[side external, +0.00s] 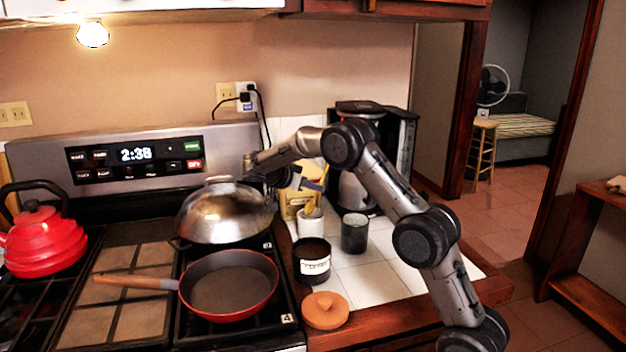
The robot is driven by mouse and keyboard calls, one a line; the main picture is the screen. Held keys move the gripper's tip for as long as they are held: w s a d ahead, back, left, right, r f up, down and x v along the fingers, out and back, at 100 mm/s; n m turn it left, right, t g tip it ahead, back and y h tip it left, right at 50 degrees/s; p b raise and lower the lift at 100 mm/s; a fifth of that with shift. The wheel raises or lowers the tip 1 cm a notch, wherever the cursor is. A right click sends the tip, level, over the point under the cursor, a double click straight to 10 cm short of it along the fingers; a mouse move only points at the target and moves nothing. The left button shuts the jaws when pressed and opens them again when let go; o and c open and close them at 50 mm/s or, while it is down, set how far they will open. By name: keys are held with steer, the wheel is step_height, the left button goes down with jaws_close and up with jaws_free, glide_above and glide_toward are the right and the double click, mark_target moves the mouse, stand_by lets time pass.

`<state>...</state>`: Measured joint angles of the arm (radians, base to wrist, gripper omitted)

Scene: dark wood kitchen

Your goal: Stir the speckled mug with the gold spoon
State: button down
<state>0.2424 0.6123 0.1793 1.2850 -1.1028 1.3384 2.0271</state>
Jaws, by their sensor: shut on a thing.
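My gripper (314,186) points down above a pale cup (310,226) on the white tiled counter. It is shut on the gold spoon (309,207), a small yellow shape just below the fingers. The spoon's lower end is at or behind the pale cup's rim; I cannot tell whether it is inside. A dark grey cup (354,233) stands upright just to the right. The speckles are too small to make out, so I cannot tell which cup is the speckled mug.
A black pot with a white label (315,262) and a terracotta lid (325,310) are in front. A yellow container (291,203) and coffee maker (400,150) stand behind. The stove at left holds a domed steel lid (226,212), a red pan (262,308) and a red kettle (44,243).

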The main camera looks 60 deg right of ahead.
mark_target(310, 207)
steer(key=shift+f, duration=3.4)
